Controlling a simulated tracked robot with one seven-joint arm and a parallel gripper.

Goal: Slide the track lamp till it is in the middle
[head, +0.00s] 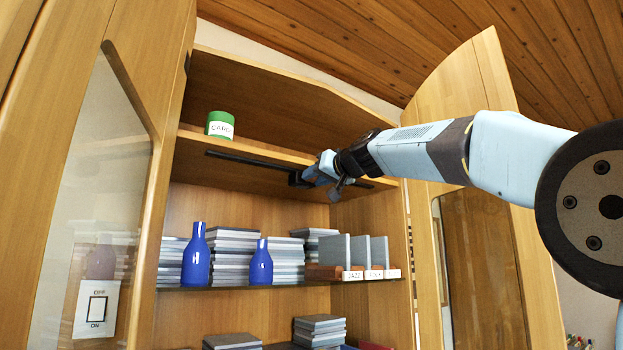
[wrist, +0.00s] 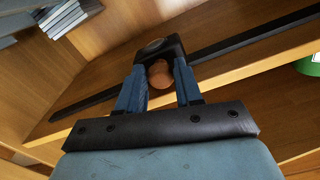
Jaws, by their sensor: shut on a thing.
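The black track (head: 245,159) runs along the underside of the cupboard's upper shelf; it also crosses the wrist view (wrist: 245,38) at a slant. The track lamp (head: 296,179) hangs from it, with track showing on both sides of it. In the wrist view the lamp (wrist: 152,50) is a dark housing with a round brownish part, held between the two blue fingers. My gripper (head: 318,172) is shut on the lamp; its fingers also show in the wrist view (wrist: 160,78). In the head view my gripper and wrist hide part of the lamp and of the track's right part.
A green labelled can (head: 220,124) stands on the upper shelf (head: 270,152) at left. Below are two blue bottles (head: 196,258), (head: 261,264), stacks of cases (head: 232,258) and grey upright dividers (head: 358,251). The open right door (head: 470,90) stands behind my arm.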

